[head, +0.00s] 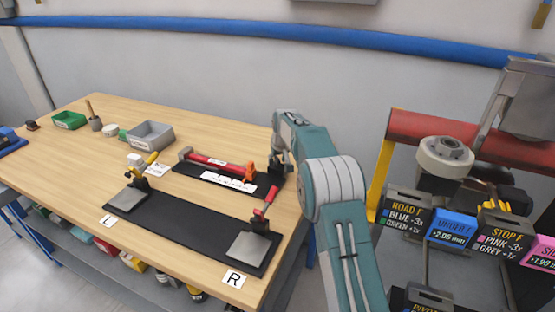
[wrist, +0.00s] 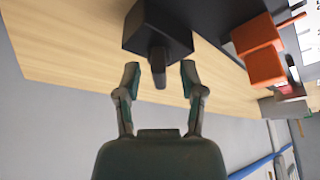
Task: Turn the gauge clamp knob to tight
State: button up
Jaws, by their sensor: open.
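The gauge, with a red bar (head: 215,163), an orange piece (head: 249,172) and a white scale strip (head: 228,181), lies on a black base at the table's far right. In the wrist view, a black block (wrist: 160,22) carries a dark grey knob (wrist: 158,66) that points toward my gripper (wrist: 160,69). My gripper is open, with one finger on each side of the knob and visible gaps on both sides. The orange piece also shows to the right (wrist: 258,50). In the head view, my gripper (head: 281,163) is beside the gauge's right end, and the knob cannot be made out.
A long black mat (head: 185,220) with two metal plates and a red-handled and a yellow-handled clamp lies in front. Grey (head: 151,135) and green (head: 69,120) bins stand at the back left. Labelled boxes (head: 407,213) and a red beam (head: 420,130) are on the right.

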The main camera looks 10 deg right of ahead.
grip_shut()
jog(key=shift+m, duration=0.3)
jog(key=m+h, duration=0.1)
jog(key=m, duration=0.1)
jog(key=shift+a+m, duration=0.1)
jog(key=shift+m, duration=0.3)
jog(key=m, duration=0.2)
jog(key=m+h, duration=0.1)
jog(key=shift+a+m+g+h, duration=0.1)
jog(key=shift+m+g+h, duration=0.2)
jog(key=shift+m, duration=0.1)
jog(key=m+h, duration=0.1)
jog(key=m, duration=0.2)
jog(key=m+g, duration=0.1)
jog(key=m, duration=0.2)
jog(key=shift+w+a+g+h, duration=0.1)
jog(key=shift+g+h, duration=0.2)
jog(key=shift+h, duration=0.1)
jog(key=shift+m, duration=0.4)
